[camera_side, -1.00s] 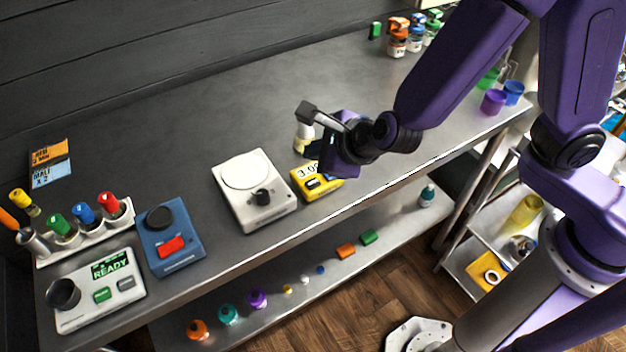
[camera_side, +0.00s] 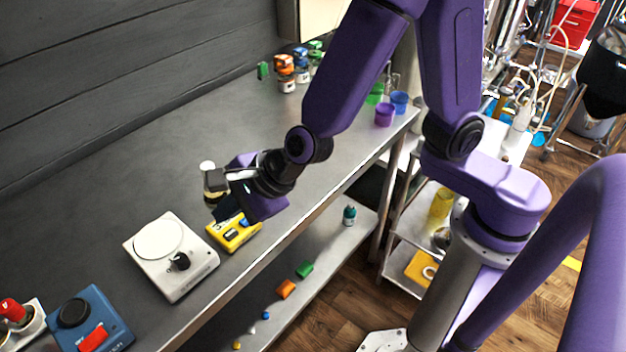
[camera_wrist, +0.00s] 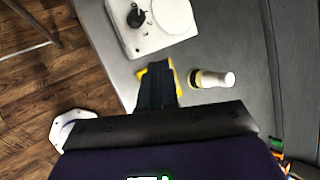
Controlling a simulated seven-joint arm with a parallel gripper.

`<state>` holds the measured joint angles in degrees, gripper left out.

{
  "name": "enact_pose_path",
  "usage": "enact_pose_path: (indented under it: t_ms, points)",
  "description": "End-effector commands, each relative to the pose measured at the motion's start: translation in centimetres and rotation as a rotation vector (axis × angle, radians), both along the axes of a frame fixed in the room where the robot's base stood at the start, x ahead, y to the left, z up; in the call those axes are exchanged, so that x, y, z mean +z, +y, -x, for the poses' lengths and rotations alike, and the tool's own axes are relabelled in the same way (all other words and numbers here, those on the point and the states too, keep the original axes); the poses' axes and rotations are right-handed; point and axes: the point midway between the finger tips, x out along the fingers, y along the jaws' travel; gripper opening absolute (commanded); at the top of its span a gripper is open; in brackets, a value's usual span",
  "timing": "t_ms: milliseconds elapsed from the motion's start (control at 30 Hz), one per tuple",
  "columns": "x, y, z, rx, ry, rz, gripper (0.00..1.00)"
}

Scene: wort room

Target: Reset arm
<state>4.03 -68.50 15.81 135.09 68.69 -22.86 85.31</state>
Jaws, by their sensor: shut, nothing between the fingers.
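My gripper (camera_wrist: 157,82) is shut and empty, with its dark fingers together in the wrist view. In the side view my purple gripper (camera_side: 258,192) hangs over the bench beside a yellow meter (camera_side: 236,236), and its fingertips are hard to make out. In the wrist view the fingers cover most of the yellow meter (camera_wrist: 170,68). A small pale-capped bottle (camera_side: 210,178) stands just behind the gripper; it also shows right of the fingers in the wrist view (camera_wrist: 214,79).
A white round-plate device (camera_side: 170,258) and a blue device with a red display (camera_side: 90,320) stand to the left. Several small jars (camera_side: 286,75) and coloured cups (camera_side: 384,115) stand at the far end. The bench (camera_side: 180,135) is clear between. A lower shelf (camera_side: 325,235) holds small items.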

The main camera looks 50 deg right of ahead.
Motion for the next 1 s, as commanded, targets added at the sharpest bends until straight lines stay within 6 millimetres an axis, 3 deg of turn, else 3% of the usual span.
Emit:
enact_pose_path:
  t_ms: [133, 267, 400, 600, 700, 800, 1000]
  points:
    - [2.1, -0.9, 5.0, 0.563, -0.06, 0.145, 0.0]
    - [3.1, -3.8, 10.0, 1.061, -0.158, 0.305, 0.0]
    - [3.7, -9.2, 14.7, 1.581, -0.282, 0.503, 0.0]
    - [4.2, -18.2, 18.5, 2.203, -0.401, 0.784, 0.0]
    - [4.4, -21.5, 19.2, 2.406, -0.415, 0.885, 0.0]
    - [4.6, -23.5, 19.4, 2.523, -0.413, 0.943, 0.0]
    - [4.7, -24.3, 19.5, 2.58, -0.409, 0.97, 0.0]
